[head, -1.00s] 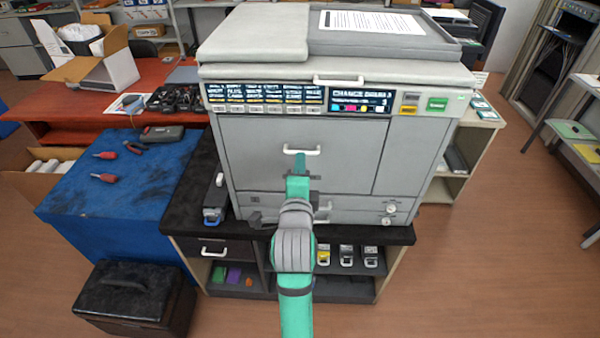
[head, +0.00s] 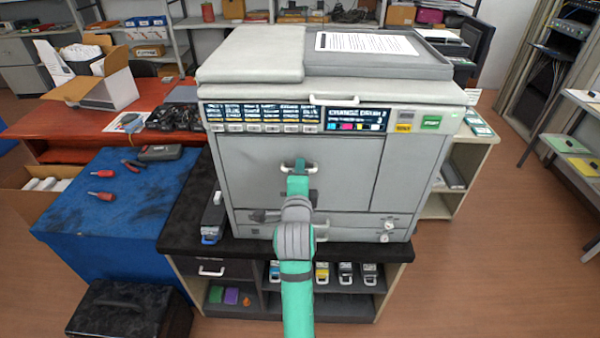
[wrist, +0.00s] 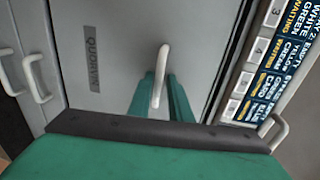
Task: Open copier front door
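The grey copier (head: 250,212) stands on a black-topped cabinet. Its large front door (head: 240,160) is closed and flush with the body. The door's white bar handle (wrist: 162,68) shows in the wrist view between the two green fingers of my gripper (wrist: 160,98). The fingers stand on either side of the bar with a small gap, so they look open around it; contact is not clear. In the head view my gripper (head: 299,182) is in front of the door and hides the middle of the handle.
The copier has a label strip (head: 265,118) above the door and drawers with handles below it. A stapler-like tool (head: 213,218) lies left of the copier. Several cartridges (head: 322,271) sit on the shelf below. A blue table (head: 110,215) stands at left; the floor at right is clear.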

